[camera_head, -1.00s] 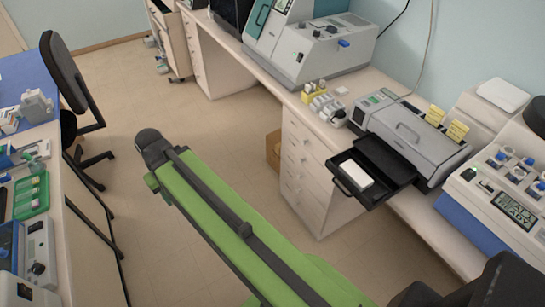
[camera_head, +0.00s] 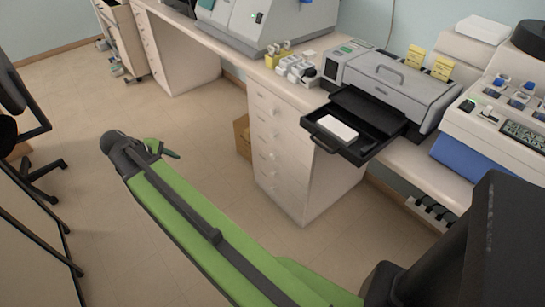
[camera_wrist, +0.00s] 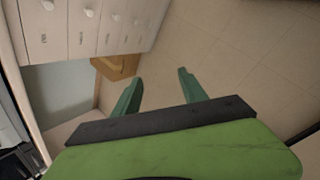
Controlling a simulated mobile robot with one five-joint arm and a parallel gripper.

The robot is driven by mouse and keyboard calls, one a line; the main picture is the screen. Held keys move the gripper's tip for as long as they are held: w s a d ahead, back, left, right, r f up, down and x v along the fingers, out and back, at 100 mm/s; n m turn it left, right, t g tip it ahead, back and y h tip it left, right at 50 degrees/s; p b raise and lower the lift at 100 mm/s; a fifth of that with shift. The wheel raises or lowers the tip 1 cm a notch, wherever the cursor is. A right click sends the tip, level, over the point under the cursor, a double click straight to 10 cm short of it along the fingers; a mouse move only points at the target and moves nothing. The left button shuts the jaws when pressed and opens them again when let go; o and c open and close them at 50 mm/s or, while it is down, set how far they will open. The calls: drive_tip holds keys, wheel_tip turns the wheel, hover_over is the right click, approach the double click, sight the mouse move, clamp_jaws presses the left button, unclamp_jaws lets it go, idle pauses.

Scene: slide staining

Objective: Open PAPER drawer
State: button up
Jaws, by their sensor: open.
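A white drawer cabinet (camera_head: 278,150) stands under the long bench, with several shut drawers, each with a round knob. It also shows at the upper left of the wrist view (camera_wrist: 62,45), with small labels whose words are too small to read, so I cannot tell which is PAPER. My gripper (camera_wrist: 160,77) is open and empty, its two green fingers apart above the floor. In the head view my gripper sits left of the cabinet, clear of it, its fingers partly hidden by the wrist.
A black tray (camera_head: 385,146) with a white block (camera_head: 338,128) sticks out from a grey machine (camera_head: 393,82) above the cabinet. A cardboard box (camera_head: 242,137) stands on the floor beside the cabinet. A chair (camera_head: 22,125) is at the left. The floor between is clear.

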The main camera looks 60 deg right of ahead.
drive_tip(key=s+d+f+n+g+h+b, duration=0.15)
drive_tip(key=d+f+n+h+b, duration=0.3)
drive_tip(key=d+f+b, duration=1.05)
drive_tip(key=n+g+h+b, duration=0.4)
drive_tip(key=h+b, duration=0.2)
drive_tip(key=b, duration=1.3)
approach(271, 137)
drive_tip(key=shift+m, duration=0.25)
drive_tip(key=x, duration=1)
drive_tip(key=shift+d+r, duration=0.1)
drive_tip(key=shift+d, duration=0.15)
drive_tip(key=shift+s, duration=0.1)
clamp_jaws()
